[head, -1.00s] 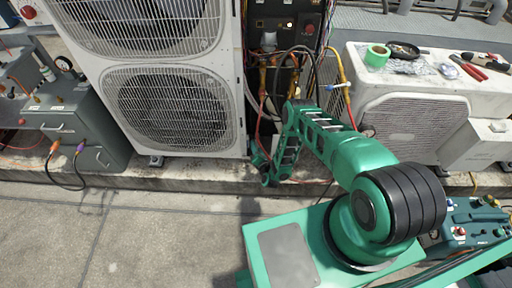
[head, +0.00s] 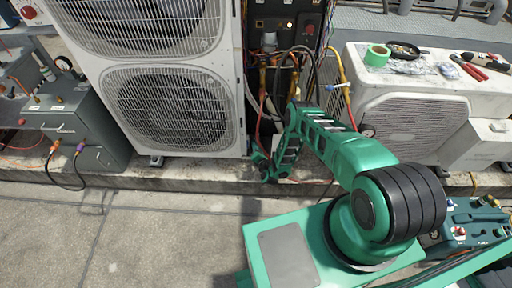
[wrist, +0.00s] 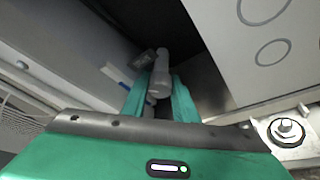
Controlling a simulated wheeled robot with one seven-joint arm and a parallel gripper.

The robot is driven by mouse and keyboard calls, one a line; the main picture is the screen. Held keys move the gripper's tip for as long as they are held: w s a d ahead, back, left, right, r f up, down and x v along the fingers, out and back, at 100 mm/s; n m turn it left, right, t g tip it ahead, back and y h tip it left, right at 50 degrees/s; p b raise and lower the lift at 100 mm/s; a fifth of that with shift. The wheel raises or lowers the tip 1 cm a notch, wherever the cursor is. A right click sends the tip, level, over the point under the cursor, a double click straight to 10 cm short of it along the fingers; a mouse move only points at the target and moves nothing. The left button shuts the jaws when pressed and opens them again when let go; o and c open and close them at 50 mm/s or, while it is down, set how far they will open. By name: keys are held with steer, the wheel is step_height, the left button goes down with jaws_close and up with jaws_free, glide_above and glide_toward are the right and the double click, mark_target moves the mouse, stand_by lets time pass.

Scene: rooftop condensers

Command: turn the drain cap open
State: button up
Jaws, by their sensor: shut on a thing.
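In the wrist view, a pale grey rounded fitting (wrist: 158,82), which looks like the drain cap, sits between the two green fingers of my gripper (wrist: 157,100). The fingers are shut on it, one on each side. A grey pipe-like part runs up from it into the dark gap. In the head view, my gripper is low beside the right edge of the tall white condenser (head: 178,100). The arm and the condenser's edge hide the fingertips and the cap there, so its turn angle cannot be told.
A bolt with a washer (wrist: 286,130) is right of my gripper in the wrist view. Hoses (head: 335,75) hang above the arm. A smaller condenser (head: 415,125) with tools on top stands right, a grey case (head: 75,125) left. The front concrete floor is clear.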

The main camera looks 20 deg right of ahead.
steer(key=shift+s+d+f+m+t+y, duration=0.1)
steer(key=shift+m+t+y, duration=0.4)
steer(key=shift+m, duration=0.65)
steer(key=shift+m+t+y, duration=0.4)
steer(key=shift+m+t, duration=0.1)
steer(key=shift+m, duration=0.65)
steer(key=o, duration=1.1)
steer(key=shift+c, duration=0.2)
steer(key=s, duration=1)
steer(key=shift+s+d+r, duration=0.35)
steer(key=shift+r, duration=0.1)
